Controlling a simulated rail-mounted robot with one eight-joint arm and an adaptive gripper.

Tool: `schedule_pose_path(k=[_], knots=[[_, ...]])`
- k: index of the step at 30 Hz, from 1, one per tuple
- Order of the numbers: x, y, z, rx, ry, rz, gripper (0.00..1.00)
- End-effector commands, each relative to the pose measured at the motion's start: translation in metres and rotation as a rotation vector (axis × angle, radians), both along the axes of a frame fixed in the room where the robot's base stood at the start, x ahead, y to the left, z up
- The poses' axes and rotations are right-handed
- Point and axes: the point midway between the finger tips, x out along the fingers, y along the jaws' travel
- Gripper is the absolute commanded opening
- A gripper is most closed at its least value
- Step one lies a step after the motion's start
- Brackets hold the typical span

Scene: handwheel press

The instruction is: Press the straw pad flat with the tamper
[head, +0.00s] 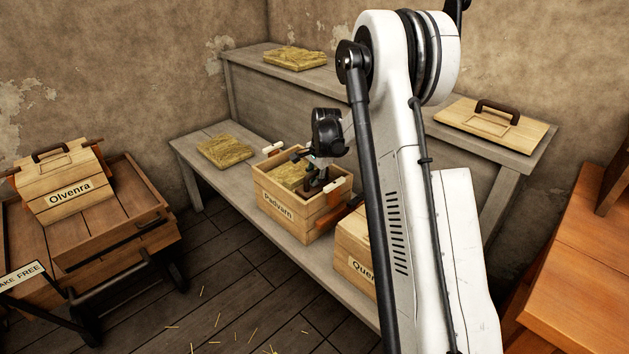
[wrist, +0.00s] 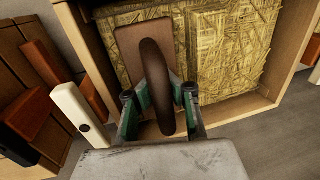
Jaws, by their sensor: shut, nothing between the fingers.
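The straw pad (wrist: 225,55) lies in the open wooden crate labelled Padvarn (head: 283,212); part of it shows in the head view (head: 289,175). The tamper (wrist: 133,38), a brown block with a thick arched handle, is over the pad's left part in the wrist view; I cannot tell whether it touches the straw. My gripper (wrist: 160,97) is at the handle, shut with nothing held, its fingers appearing either side of the handle. In the head view my gripper (head: 315,181) points down into the crate, and the tamper is mostly hidden.
A crate labelled Quer (head: 352,262), partly hidden by my arm, stands nearby on the bench. Loose straw pads lie on the bench (head: 225,151) and shelf (head: 295,58). A handled lid (head: 492,125) lies right. The Olvenra crate (head: 65,185) sits on a cart at left.

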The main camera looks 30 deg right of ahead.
Motion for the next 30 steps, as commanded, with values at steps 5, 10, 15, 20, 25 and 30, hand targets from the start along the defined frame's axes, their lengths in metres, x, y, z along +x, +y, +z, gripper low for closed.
schedule_pose_path(k=[5,10,15,20,25,30], knots=[[0.0,0.0,-0.001,0.0,0.001,0.0,0.0],[0.0,0.0,-0.002,0.0,0.001,0.0,0.0],[0.0,0.0,0.002,0.0,0.001,0.0,0.0],[0.0,0.0,0.016,0.0,0.001,0.0,0.0],[0.0,0.0,0.034,0.0,0.001,0.0,0.0],[0.0,0.0,0.052,0.0,0.0,0.0,0.0]])
